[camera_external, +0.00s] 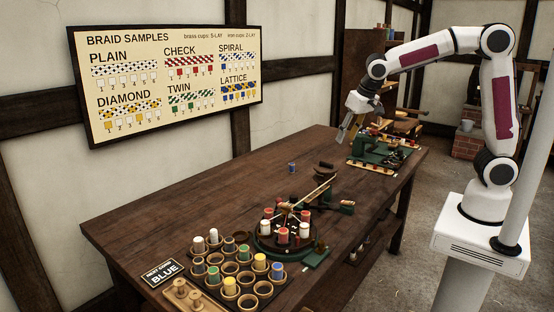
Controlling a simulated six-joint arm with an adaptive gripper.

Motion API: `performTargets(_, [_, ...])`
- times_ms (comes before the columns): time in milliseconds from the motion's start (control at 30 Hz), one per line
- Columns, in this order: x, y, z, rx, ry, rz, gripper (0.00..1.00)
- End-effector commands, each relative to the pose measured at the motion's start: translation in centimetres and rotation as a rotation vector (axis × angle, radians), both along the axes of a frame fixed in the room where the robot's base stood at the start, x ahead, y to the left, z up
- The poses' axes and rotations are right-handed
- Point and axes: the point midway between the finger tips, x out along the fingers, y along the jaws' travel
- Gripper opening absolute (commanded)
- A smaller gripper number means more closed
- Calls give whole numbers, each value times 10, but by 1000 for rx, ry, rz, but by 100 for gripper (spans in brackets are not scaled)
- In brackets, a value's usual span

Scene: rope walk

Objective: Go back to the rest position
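My gripper (343,134) hangs above the far part of the wooden table (190,215), pointing down and to the left. It is near a green device (377,150) at the table's far end and appears apart from it. The fingers are small and seen from the side, so I cannot tell whether they are open or shut. I see nothing clearly held between them.
A green round braiding stand (292,238) with several bobbins stands at the near right. A rack of cups (232,268) with coloured spools lies in front. A small blue spool (292,167) stands alone mid-table. A "BLUE" card (163,272) lies at the left. The table's left half is clear.

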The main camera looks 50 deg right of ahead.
Motion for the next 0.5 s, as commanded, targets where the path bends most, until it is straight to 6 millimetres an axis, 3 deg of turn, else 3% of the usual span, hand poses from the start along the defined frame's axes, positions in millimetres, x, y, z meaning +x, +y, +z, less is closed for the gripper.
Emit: performTargets(500, [-85,-61,37,5,-23,79,40])
